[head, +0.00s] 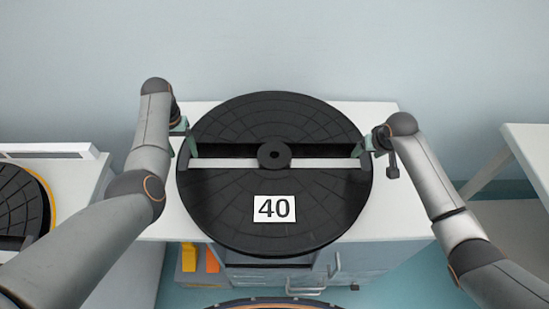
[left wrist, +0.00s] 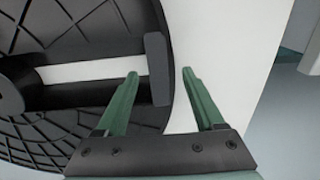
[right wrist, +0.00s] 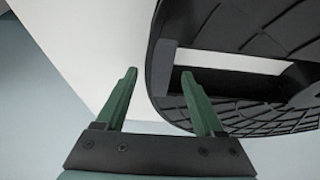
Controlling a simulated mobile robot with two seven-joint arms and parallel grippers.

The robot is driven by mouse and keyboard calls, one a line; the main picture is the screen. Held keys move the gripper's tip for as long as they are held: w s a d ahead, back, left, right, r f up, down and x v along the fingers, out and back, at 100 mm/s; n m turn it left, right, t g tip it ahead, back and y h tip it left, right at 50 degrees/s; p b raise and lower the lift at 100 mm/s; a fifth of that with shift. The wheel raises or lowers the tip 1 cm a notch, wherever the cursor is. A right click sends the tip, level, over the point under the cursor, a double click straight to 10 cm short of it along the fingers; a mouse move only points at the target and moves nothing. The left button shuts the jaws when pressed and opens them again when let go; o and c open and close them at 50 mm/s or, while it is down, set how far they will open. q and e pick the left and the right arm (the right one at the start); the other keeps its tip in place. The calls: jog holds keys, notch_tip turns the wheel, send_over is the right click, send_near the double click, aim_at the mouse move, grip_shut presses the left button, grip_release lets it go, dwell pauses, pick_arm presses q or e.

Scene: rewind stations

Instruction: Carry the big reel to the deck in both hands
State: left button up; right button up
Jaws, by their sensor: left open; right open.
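The big reel (head: 270,215) is a large black disc with a central hub, a slot across its middle and a white "40" label. It lies on a white-topped cabinet. My left gripper (head: 190,140) is at the reel's left edge and my right gripper (head: 364,148) at its right edge, both open. In the left wrist view the reel (left wrist: 95,20) has its rim between the open green fingers of the left gripper (left wrist: 165,80). In the right wrist view the reel's rim (right wrist: 160,60) lies between the right gripper's fingers (right wrist: 158,80). Finger contact is unclear. I cannot identify the deck with certainty.
Another black reel with a yellow rim (head: 22,205) sits on a white unit at the left. A white table (head: 528,140) stands at the right. Below the cabinet top (head: 390,225) are drawers with handles and orange items (head: 211,260). A round dark-edged object shows at the bottom.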

pick_arm(q)
jog(key=shift+f, duration=1.25)
pick_arm(e)
jog(key=shift+x, duration=1.3)
pick_arm(q)
grip_shut()
pick_arm(e)
grip_shut()
pick_arm(q)
jog(key=shift+w+r, duration=0.1)
jog(key=shift+r, duration=0.05)
pick_arm(e)
jog(key=shift+r, duration=0.2)
